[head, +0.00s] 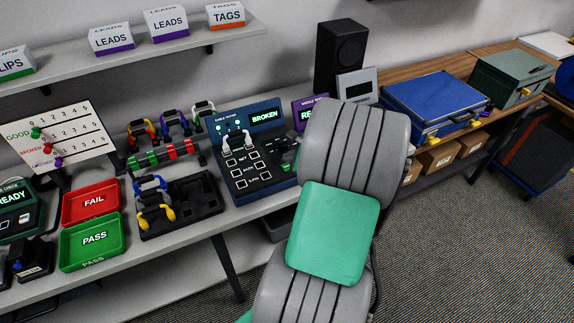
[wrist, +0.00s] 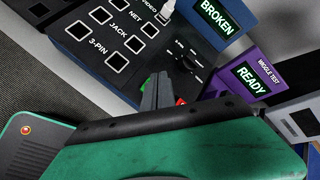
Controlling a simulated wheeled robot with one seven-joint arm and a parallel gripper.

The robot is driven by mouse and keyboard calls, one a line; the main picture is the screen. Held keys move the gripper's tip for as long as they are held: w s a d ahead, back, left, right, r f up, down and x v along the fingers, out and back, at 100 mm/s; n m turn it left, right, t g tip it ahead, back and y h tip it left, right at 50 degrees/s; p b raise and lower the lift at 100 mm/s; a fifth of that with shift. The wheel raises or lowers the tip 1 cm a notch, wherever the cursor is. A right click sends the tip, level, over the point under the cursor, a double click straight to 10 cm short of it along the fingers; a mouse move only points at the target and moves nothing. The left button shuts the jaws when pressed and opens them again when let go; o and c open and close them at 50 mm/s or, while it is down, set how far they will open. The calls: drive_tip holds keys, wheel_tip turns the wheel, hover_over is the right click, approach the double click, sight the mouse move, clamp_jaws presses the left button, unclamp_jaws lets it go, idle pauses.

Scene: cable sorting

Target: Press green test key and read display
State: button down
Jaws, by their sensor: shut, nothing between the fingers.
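The dark blue cable tester (head: 236,181) stands on the bench in the head view, and its panel (wrist: 140,65) fills the top of the wrist view. Its display (head: 266,116) reads BROKEN in green; it also shows in the wrist view (wrist: 217,14). A cable with white plugs (head: 236,143) is in the tester's upper sockets. In the wrist view a green key (wrist: 145,84) shows in part beside my gripper (wrist: 158,84), with a red patch to its right. My gripper is shut and empty, its tips down at the panel by the green key. Whether they touch it is hidden.
A purple wiggle test box (wrist: 245,74) reading READY stands right of the tester. A black stand (head: 195,205) with cables and red FAIL (head: 92,203) and green PASS trays (head: 90,243) are to the left. A blue case (head: 435,100) is at right.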

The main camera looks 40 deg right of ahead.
wheel_tip(320, 180, up, 5)
drive_tip(key=p, duration=0.3)
drive_tip(key=shift+f+p, duration=0.15)
drive_tip(key=shift+p, duration=0.2)
drive_tip(key=shift+f, duration=0.1)
